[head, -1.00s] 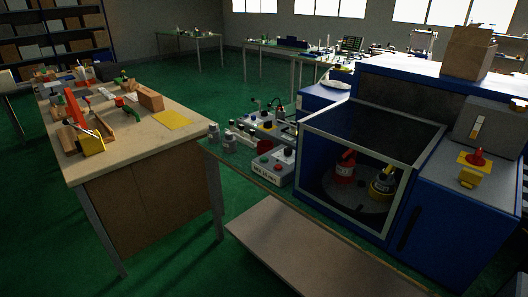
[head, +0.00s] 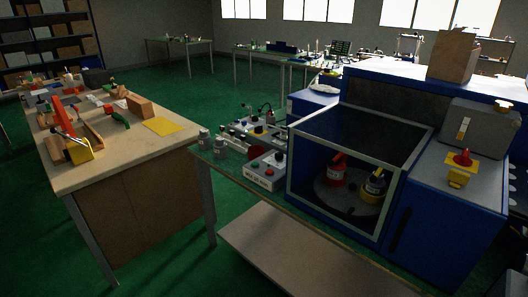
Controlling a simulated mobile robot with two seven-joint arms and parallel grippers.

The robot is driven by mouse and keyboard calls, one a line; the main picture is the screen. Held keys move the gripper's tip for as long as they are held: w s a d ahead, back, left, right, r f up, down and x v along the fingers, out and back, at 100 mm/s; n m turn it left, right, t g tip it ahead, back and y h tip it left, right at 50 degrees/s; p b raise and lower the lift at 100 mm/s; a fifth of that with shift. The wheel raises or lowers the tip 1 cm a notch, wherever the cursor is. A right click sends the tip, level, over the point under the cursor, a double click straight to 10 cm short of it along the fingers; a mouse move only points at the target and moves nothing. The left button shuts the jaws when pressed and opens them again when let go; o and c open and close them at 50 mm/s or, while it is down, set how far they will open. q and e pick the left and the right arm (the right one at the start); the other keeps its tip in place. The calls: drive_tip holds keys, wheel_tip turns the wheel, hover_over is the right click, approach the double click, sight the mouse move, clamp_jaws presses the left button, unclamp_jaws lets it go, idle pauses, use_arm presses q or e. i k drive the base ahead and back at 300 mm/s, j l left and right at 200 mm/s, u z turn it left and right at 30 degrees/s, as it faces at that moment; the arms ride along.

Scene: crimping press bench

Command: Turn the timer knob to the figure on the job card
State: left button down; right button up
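A grey control box (head: 266,171) stands on the narrow bench left of the blue press cabinet. It has a black knob (head: 279,156) on top, red and green buttons and a dark-lettered label on its front. I cannot tell for sure that this is the timer knob, and its pointer and figures are too small to read. No job card can be made out with certainty; a yellow sheet (head: 162,126) lies on the wooden bench at left. Neither of my grippers is in view.
The blue cabinet (head: 450,205) has a glazed guard with a red and a yellow-black item inside. A red-and-yellow button (head: 462,160) sits on its top. A wooden workbench (head: 170,146) with tools is at left. Green floor (head: 170,250) shows between the benches.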

sight(279, 156)
drive_tip(key=i+j, duration=0.15)
drive_tip(key=i, duration=0.6)
drive_tip(key=i+j+u, duration=0.1)
drive_tip(key=i, duration=0.65)
drive_tip(key=i+j, duration=0.2)
drive_tip(key=i, duration=0.6)
drive_tip(key=u, duration=0.05)
